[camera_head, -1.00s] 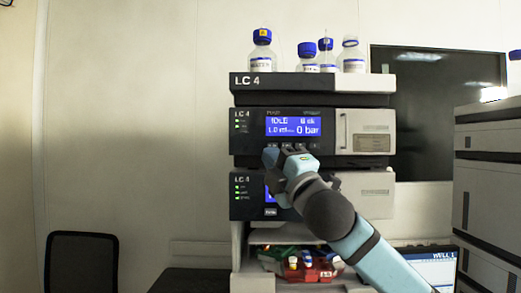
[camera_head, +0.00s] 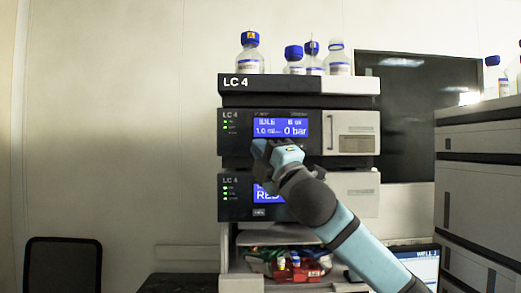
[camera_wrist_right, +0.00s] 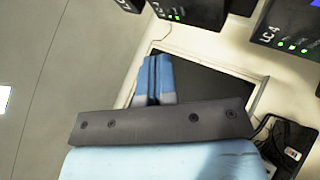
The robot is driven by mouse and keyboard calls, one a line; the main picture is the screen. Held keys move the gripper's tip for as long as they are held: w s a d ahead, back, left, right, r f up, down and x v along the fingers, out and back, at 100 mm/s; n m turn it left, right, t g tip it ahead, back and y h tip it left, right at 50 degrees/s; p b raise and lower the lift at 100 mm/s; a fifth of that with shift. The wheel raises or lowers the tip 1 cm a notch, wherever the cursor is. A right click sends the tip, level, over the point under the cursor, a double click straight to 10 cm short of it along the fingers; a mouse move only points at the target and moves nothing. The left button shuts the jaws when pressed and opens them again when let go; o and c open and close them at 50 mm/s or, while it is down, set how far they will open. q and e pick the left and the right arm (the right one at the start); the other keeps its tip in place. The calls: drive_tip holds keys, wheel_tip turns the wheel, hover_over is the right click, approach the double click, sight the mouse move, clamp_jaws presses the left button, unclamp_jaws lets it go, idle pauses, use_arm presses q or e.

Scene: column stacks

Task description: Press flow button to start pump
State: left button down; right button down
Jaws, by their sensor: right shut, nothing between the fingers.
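The pump module (camera_head: 244,145) is the upper LC 4 unit in the stack in the head view. Its blue display (camera_head: 280,127) reads IDLE and 0 bar. The button strip under the display is mostly hidden behind my right gripper (camera_head: 262,149). That gripper is shut and empty, with its tips in front of the module's lower edge; I cannot tell if they touch it. In the right wrist view, its two blue fingers (camera_wrist_right: 154,80) lie side by side. My left gripper is out of view.
A lower LC 4 module (camera_head: 238,207) with a partly covered blue display sits beneath. Blue-capped bottles (camera_head: 249,52) stand on top of the stack. Red trays with vials (camera_head: 298,272) lie in the bay below. A monitor (camera_head: 415,264) and another stack (camera_head: 480,185) are at right.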

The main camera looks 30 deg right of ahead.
sight(250, 138)
drive_tip(key=shift+w+d, duration=0.5)
drive_tip(key=shift+w, duration=0.3)
drive_tip(key=shift+w+d, duration=0.45)
drive_tip(key=shift+w, duration=0.35)
drive_tip(key=shift+w+d, duration=0.5)
drive_tip(key=shift+w, duration=0.3)
drive_tip(key=shift+w+d, duration=0.1)
drive_tip(key=shift+w, duration=0.05)
drive_tip(key=shift+w+d+p, duration=0.15)
drive_tip(key=shift+w+p, duration=0.1)
drive_tip(key=shift+p, duration=0.05)
drive_tip(key=shift+w+d, duration=0.2)
drive_tip(key=shift+w, duration=0.1)
idle(0.8)
drive_tip(key=shift+s+a, duration=0.45)
drive_tip(key=shift+s, duration=0.25)
drive_tip(key=shift+p, duration=0.3)
drive_tip(key=shift+s+a, duration=0.45)
drive_tip(key=shift+s, duration=0.25)
drive_tip(key=shift+s+a, duration=0.4)
drive_tip(key=shift+s, duration=0.35)
drive_tip(key=shift+s+a, duration=0.45)
drive_tip(key=shift+s, duration=0.25)
